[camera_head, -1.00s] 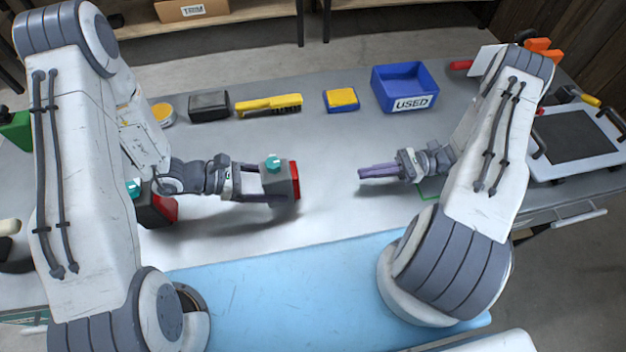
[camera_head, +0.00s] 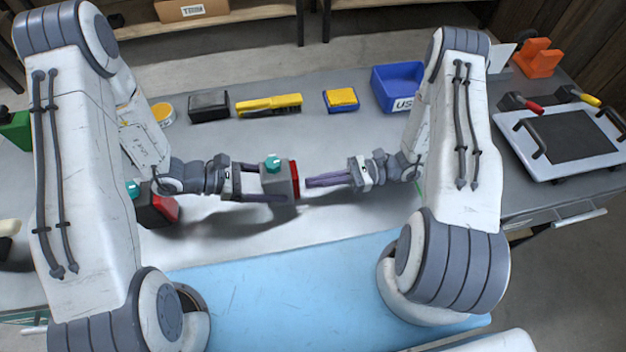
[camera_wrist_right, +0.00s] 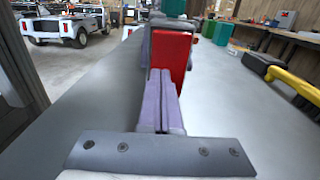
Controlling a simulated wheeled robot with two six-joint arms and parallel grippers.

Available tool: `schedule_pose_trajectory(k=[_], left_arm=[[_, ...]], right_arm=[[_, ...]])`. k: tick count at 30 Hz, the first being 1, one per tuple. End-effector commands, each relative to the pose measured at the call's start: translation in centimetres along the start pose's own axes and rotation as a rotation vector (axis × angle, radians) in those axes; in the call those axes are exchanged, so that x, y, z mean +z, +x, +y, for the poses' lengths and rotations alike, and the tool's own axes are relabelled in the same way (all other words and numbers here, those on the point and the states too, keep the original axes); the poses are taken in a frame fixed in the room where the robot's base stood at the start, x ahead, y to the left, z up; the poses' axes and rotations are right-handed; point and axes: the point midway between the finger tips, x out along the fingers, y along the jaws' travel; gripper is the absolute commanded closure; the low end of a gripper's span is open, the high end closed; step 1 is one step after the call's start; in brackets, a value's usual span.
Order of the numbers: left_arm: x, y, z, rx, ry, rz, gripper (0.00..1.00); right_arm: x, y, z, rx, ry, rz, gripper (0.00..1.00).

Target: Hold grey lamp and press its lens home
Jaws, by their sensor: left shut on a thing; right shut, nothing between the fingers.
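The grey lamp (camera_head: 277,183) is a small grey box with a teal knob on top and a red lens (camera_head: 295,180) on its right face. My left gripper (camera_head: 268,182) is shut on it and holds it above the table. My right gripper (camera_head: 309,183) is shut and empty, its fingertips pointing at the lens with a small gap or touching; I cannot tell which. In the right wrist view the red lens (camera_wrist_right: 172,55) stands just beyond the closed fingers.
At the back are a black block (camera_head: 209,105), a yellow brush (camera_head: 268,106), a yellow-and-blue sponge (camera_head: 341,100) and a blue bin (camera_head: 392,75). A framed panel (camera_head: 565,143) lies at right. A blue mat (camera_head: 300,290) covers the front.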

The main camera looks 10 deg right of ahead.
Motion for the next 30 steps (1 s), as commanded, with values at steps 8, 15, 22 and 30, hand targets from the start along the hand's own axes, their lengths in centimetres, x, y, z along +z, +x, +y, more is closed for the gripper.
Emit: schedule_pose_trajectory(k=[8, 15, 22, 30], left_arm=[[-0.1, 0.0, 0.0, -0.001, -0.001, 0.003, 0.74], [-0.1, 0.0, 0.0, -0.001, -0.001, 0.003, 0.74], [-0.1, 0.0, 0.0, -0.001, -0.001, 0.003, 0.74], [0.0, 0.1, -0.1, -0.003, 0.0, 0.0, 0.73]], right_arm=[[0.0, 1.3, 0.0, -0.001, 0.001, 0.0, 1.0], [0.0, 1.3, 0.0, -0.001, 0.001, 0.0, 1.0], [0.0, 3.2, 0.1, 0.002, 0.003, -0.001, 1.0], [0.0, 3.3, 0.1, 0.001, 0.003, -0.001, 1.0]])
